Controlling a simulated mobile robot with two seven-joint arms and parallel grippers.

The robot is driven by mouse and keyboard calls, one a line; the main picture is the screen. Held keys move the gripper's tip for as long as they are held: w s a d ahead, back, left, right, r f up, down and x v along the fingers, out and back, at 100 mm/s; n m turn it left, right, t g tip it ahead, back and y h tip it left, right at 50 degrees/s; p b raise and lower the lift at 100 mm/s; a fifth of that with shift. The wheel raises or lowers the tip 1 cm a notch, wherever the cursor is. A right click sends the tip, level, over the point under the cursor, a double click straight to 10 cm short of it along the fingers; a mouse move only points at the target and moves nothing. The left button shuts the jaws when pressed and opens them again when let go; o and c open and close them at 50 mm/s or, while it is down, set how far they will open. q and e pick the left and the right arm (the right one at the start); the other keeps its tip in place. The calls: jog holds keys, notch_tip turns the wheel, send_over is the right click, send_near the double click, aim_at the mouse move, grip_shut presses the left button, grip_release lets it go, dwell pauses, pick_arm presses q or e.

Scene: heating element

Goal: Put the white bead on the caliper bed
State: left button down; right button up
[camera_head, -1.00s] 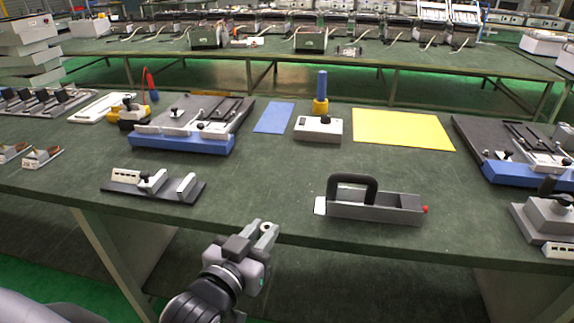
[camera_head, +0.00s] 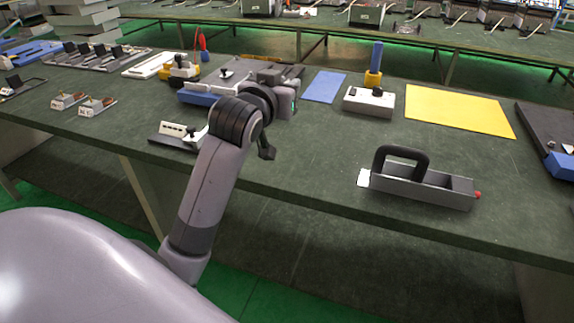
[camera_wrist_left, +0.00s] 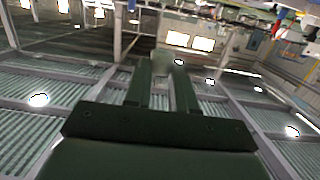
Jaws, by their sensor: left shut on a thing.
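A dark bar with white blocks (camera_head: 172,133), probably the caliper, lies near the table's front edge. My left arm hides its right part. My right gripper is not in view.
A grey box with a black handle (camera_head: 420,187) stands near the front edge. A white block (camera_head: 370,103) with a blue-yellow post, a blue sheet (camera_head: 325,87) and a yellow sheet (camera_head: 460,110) lie behind. The table's middle is clear.

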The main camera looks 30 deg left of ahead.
pick_arm(q)
jog(key=shift+w+a+r, duration=0.15)
jog(key=shift+a+r, duration=0.25)
jog(key=shift+r, duration=0.05)
jog(key=b, duration=0.3)
send_over(284, 169)
notch_tip(284, 169, down, 15)
jog(key=shift+f, duration=0.1)
jog(key=shift+f+p, duration=0.3)
jog(key=shift+f, duration=1.95)
jog(key=shift+f, duration=0.2)
jog(key=c, duration=0.9)
grip_release()
jog(key=shift+c, duration=0.2)
